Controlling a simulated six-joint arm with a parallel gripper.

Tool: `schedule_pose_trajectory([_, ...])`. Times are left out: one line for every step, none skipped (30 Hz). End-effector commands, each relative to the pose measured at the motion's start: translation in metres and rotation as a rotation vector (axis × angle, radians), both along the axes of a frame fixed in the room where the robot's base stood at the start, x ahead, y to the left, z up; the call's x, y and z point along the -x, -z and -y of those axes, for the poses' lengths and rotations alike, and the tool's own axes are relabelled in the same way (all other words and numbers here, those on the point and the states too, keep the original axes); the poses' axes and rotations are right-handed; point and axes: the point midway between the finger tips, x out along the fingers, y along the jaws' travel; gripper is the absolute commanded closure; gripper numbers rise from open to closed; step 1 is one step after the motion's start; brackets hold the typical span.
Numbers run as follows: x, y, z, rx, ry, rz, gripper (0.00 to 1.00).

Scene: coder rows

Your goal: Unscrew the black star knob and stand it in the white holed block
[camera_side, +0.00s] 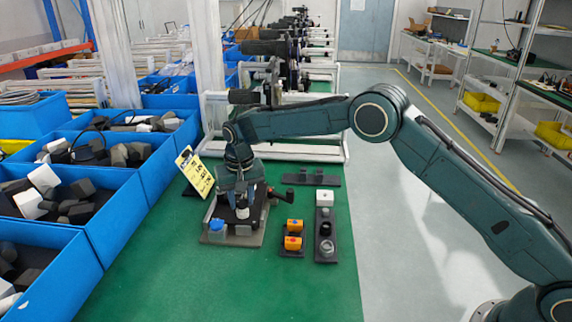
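My gripper (241,192) points down over a dark fixture (250,239) on the green table, left of centre. Its fingers blend into the dark parts beneath, so I cannot tell whether they are open or shut or touch anything. A small black part (274,194) sticks out at the fixture's right side; I cannot tell if it is the star knob. A white block (324,197) sits at the far end of a dark narrow tray (326,259), right of the fixture. Its holes are too small to make out.
A blue piece (217,225) sits on the fixture's front left. A yellow card (195,172) leans behind it. A dark strip (311,179) lies behind. Blue bins (112,205) line the left. The front table is clear.

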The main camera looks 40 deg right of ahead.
Motion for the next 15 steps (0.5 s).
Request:
schedule_pose_trajectory([0.0001, 0.0, 0.0004, 0.0, -0.002, -0.001, 0.97])
schedule_pose_trajectory([0.0001, 0.0, 0.0005, 0.001, -0.006, -0.001, 0.97])
schedule_pose_trajectory([0.0001, 0.0, 0.0005, 0.0, -0.015, -0.001, 0.97])
schedule_pose_trajectory([0.0002, 0.0, 0.0006, 0.0, -0.025, -0.001, 0.97])
schedule_pose_trajectory([0.0002, -0.0001, 0.0007, 0.001, -0.039, -0.001, 0.97])
schedule_pose_trajectory([0.0003, -0.0001, 0.0006, 0.0, -0.063, -0.002, 0.97])
schedule_pose_trajectory([0.0004, -0.0002, 0.0006, 0.0, -0.084, -0.002, 0.97])
schedule_pose_trajectory([0.0005, -0.0002, 0.0007, 0.0, -0.107, -0.002, 0.97])
schedule_pose_trajectory([0.0005, -0.0002, 0.0009, 0.001, -0.141, -0.002, 0.97])
schedule_pose_trajectory([0.0005, -0.0003, 0.0009, 0.0, -0.17, -0.002, 0.97])
schedule_pose_trajectory([0.0004, -0.0003, 0.0009, 0.0, -0.197, -0.002, 0.97])
schedule_pose_trajectory([0.0004, -0.0004, 0.001, 0.0, -0.235, -0.001, 0.97])
schedule_pose_trajectory([0.0002, -0.0004, 0.0012, 0.0, -0.262, -0.001, 0.97])
schedule_pose_trajectory([0.0001, -0.0004, 0.0012, 0.0, -0.291, -0.001, 0.97])
schedule_pose_trajectory([0.0001, -0.0004, 0.0012, 0.0, -0.329, -0.001, 0.97])
